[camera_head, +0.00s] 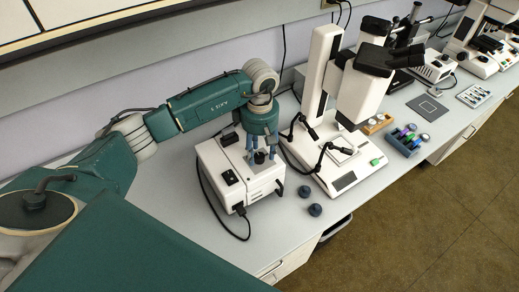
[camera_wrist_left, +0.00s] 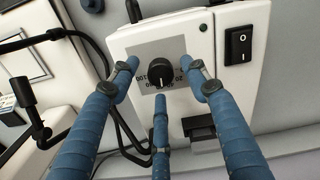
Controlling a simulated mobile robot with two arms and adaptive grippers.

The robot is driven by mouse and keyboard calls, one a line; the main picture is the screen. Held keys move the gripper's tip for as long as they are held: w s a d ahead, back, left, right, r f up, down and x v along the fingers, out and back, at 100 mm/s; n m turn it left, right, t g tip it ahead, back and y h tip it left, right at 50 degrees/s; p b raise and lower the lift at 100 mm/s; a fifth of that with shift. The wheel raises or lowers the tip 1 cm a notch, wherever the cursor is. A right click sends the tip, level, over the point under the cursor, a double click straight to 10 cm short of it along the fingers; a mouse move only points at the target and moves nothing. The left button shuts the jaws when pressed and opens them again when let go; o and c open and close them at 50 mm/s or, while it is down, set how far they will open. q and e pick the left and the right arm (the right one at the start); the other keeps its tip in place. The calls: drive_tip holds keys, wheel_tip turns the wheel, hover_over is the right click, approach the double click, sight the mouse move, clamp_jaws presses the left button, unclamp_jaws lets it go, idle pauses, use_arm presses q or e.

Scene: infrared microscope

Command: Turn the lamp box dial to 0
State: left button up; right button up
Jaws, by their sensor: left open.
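The lamp box (camera_head: 213,165) is a white box on the bench, left of the microscope; it also fills the middle of the left wrist view (camera_wrist_left: 222,75). Its black dial (camera_wrist_left: 159,73) sits on a grey label with partly covered print, so I cannot read the setting. My left gripper (camera_head: 261,150) points down over the box top, around the dial. In the left wrist view its blue fingers (camera_wrist_left: 160,92) are spread open with the dial between them, and none clearly grips it. My right gripper is not in view.
A black rocker switch (camera_wrist_left: 239,44) is beside the dial. A white microscope (camera_head: 345,150) with thin jointed light arms stands close on the right. Two dark knobs (camera_head: 314,209) lie on the bench in front. A black cable (camera_head: 240,212) leaves the box front.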

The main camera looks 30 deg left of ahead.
use_arm(q)
drive_tip(key=shift+d+f, duration=0.1)
drive_tip(key=shift+f, duration=0.4)
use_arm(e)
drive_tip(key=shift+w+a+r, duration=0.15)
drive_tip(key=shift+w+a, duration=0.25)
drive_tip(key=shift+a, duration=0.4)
use_arm(q)
drive_tip(key=c, duration=1.1)
drive_tip(key=shift+c, duration=0.4)
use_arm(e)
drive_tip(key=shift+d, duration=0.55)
